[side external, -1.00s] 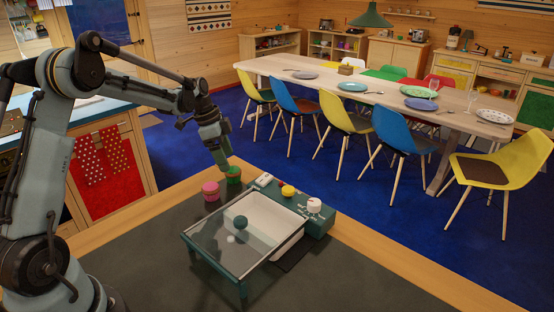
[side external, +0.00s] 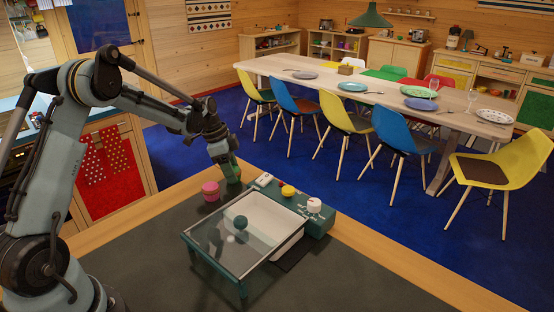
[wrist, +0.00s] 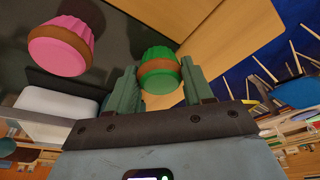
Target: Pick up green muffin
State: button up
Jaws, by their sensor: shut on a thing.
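The green muffin (wrist: 159,75) sits between the two fingers of my gripper in the wrist view, with a brown band around its middle. My gripper (wrist: 160,86) is shut on it from both sides. In the side view my gripper (side external: 230,172) is at the far edge of the dark counter, and its fingers largely hide the muffin. I cannot tell from the pictures whether the muffin is clear of the counter.
A pink muffin (side external: 210,191) stands close by on the left; it also shows in the wrist view (wrist: 60,47). To the right are a glass-topped green frame (side external: 245,240), a green box with a yellow item (side external: 288,191), and a white-topped item (side external: 314,206). The counter's front is clear.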

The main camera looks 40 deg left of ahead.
jog(key=shift+c, duration=0.7)
